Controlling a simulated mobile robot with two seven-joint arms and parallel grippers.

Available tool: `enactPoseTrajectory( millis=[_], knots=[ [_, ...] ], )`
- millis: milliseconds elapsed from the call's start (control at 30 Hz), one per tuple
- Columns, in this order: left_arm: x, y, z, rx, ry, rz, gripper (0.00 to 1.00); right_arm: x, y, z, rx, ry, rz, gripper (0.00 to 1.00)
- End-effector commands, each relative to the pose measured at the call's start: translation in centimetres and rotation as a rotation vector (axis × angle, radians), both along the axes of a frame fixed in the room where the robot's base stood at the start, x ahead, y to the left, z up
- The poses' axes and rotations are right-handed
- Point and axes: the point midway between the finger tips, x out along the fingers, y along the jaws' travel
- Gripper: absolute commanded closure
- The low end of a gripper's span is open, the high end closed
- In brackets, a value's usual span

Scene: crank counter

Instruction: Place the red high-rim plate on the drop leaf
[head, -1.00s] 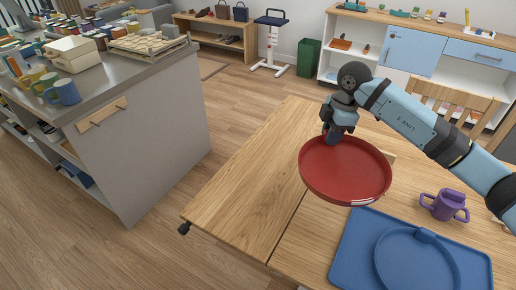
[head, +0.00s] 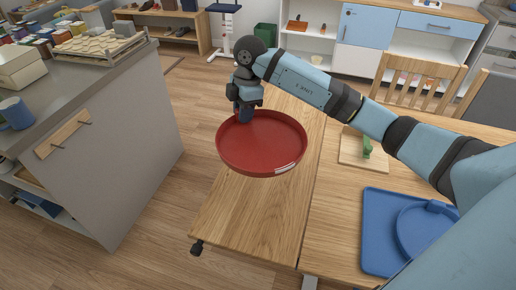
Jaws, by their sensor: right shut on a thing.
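The red high-rim plate (head: 262,145) is held level by my right gripper (head: 245,112) at its far left rim. The fingers are shut on the rim and partly hidden by it. The plate hangs over the drop leaf (head: 245,215), the raised wooden flap on the left of the table. The plate's left part reaches past the leaf's left edge in the picture. A gap between plate and leaf is hard to judge, but the plate looks held above it. My left gripper is not in view.
A blue tray (head: 375,255) with a blue round dish lies on the table. A cutting board (head: 352,150) with a green item lies behind it. A grey counter (head: 120,150) stands left, across an open floor gap. Wooden chairs stand at the back right.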

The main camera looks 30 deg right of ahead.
Motion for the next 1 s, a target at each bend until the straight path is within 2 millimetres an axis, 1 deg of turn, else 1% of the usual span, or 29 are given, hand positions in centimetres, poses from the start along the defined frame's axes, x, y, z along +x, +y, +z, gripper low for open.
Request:
enactPoseTrajectory(
  millis=[67,400,500,633,867,1000],
  knots=[
    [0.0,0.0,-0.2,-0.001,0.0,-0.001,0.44,-0.1,0.0,-1.4,0.0,0.004,0.001,1.0],
    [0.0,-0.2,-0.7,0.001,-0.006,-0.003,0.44,-0.1,0.0,-10.3,0.0,0.004,-0.001,1.0],
    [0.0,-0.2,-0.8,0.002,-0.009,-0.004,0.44,-0.1,0.0,-12.6,0.0,0.003,-0.001,1.0],
    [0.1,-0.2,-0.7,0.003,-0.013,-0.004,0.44,-0.1,0.0,-14.6,0.001,0.002,0.0,1.0],
    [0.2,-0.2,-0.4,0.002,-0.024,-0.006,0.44,0.0,0.0,-16.1,0.0,0.001,-0.001,1.0],
    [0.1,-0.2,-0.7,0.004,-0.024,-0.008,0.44,-0.1,0.0,-18.3,0.001,0.003,-0.001,1.0]
  ],
)
